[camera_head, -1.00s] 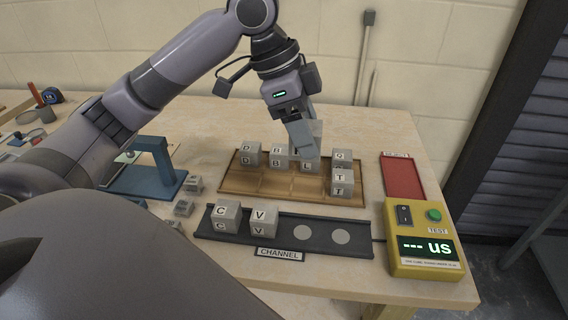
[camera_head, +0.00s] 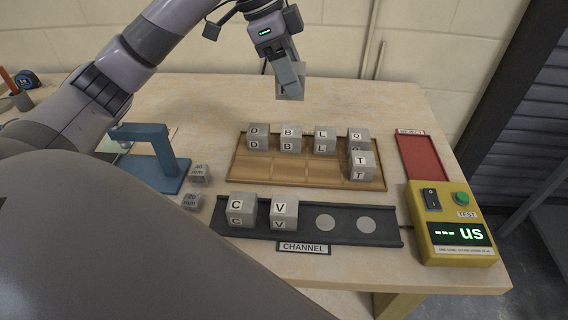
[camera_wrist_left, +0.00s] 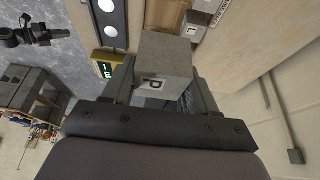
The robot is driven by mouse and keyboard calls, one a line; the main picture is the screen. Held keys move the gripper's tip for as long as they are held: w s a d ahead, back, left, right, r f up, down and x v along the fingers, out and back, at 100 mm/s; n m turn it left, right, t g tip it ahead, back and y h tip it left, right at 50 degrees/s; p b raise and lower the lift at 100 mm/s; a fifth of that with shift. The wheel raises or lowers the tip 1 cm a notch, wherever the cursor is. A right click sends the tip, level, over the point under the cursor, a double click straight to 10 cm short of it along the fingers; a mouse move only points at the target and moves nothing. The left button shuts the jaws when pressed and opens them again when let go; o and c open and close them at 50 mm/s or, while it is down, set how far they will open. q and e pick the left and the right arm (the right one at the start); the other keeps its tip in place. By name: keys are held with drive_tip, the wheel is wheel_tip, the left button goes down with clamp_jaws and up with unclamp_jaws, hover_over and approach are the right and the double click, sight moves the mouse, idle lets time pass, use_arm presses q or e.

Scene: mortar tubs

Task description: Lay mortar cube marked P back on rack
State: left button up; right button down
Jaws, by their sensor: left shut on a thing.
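My left gripper (camera_head: 289,80) is shut on the mortar cube marked P (camera_head: 290,92), held in the air above and behind the rack. In the left wrist view the grey cube (camera_wrist_left: 164,62) sits between the fingers, with the letter P on its face. The wooden rack (camera_head: 290,172) stands mid-table. Its back row holds cubes D (camera_head: 258,137), B (camera_head: 290,138), L (camera_head: 324,139) and Q (camera_head: 358,136). Cube T (camera_head: 361,166) stands in the front row at the right; the rest of that row looks bare. My right gripper is not in view.
A dark channel (camera_head: 390,233) in front of the rack holds cubes C (camera_head: 241,210) and V (camera_head: 284,213) and shows two bare discs. A yellow tester (camera_head: 450,248) and a red reject tray (camera_head: 424,158) stand right. A blue stand (camera_head: 155,160) and small blocks (camera_head: 199,174) are left.

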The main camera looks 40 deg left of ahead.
use_arm(q)
wheel_tip(320, 180, down, 20)
drive_tip(key=shift+r+b, duration=0.1)
drive_tip(key=shift+b, duration=0.5)
drive_tip(key=o, duration=1.2)
drive_tip(key=shift+o, duration=0.2)
drive_tip(key=v, duration=1.2)
drive_tip(key=shift+s+d, duration=0.1)
drive_tip(key=shift+d, duration=0.05)
